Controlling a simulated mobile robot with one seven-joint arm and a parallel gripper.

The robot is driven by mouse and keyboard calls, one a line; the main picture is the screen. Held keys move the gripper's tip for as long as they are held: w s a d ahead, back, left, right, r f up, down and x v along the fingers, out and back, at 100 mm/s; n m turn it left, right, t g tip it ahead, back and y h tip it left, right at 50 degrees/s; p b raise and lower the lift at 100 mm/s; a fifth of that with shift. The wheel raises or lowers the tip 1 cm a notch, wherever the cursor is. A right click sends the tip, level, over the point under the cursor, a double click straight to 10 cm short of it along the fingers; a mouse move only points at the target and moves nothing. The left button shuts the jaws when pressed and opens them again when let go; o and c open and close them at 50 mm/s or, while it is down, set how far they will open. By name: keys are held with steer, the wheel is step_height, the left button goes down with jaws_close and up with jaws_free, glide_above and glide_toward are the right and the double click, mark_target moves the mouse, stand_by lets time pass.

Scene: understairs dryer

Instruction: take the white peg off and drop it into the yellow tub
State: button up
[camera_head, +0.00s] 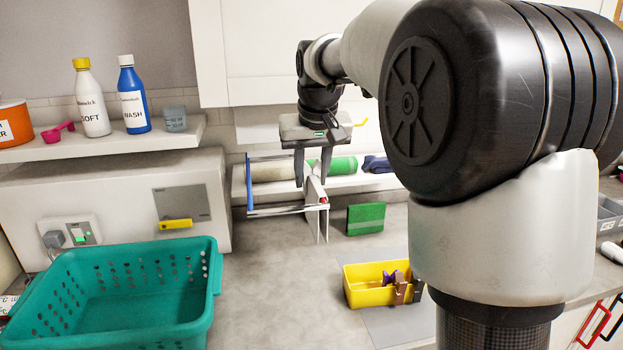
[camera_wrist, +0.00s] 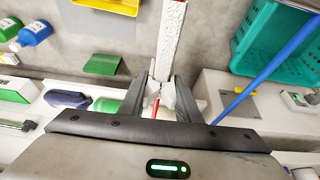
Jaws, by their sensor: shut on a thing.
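The white peg (camera_wrist: 167,94) is between the fingers of my gripper (camera_wrist: 168,92) in the wrist view. My gripper (camera_head: 312,178) is shut on it, at the near end of the drying rack in the head view. A thin white hanging piece (camera_head: 315,208) is just below the fingers; in the wrist view its long pale surface (camera_wrist: 172,38) runs away from the peg. Whether the peg still grips it I cannot tell. The yellow tub (camera_head: 370,296) stands on the worktop, lower right of the gripper, with purple and brown pegs in it.
A rack with blue rails (camera_head: 249,185) is left of my gripper. A red piece (camera_wrist: 155,104) lies close beside the fingers. A green block (camera_head: 366,218) stands between rack and tub. A teal basket (camera_head: 200,335) fills the left front. The worktop between basket and tub is clear.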

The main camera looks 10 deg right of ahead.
mark_target(311, 160)
steer(key=shift+r, duration=0.1)
step_height(311, 160, up, 18)
steer(key=p, duration=0.4)
stand_by(0.4)
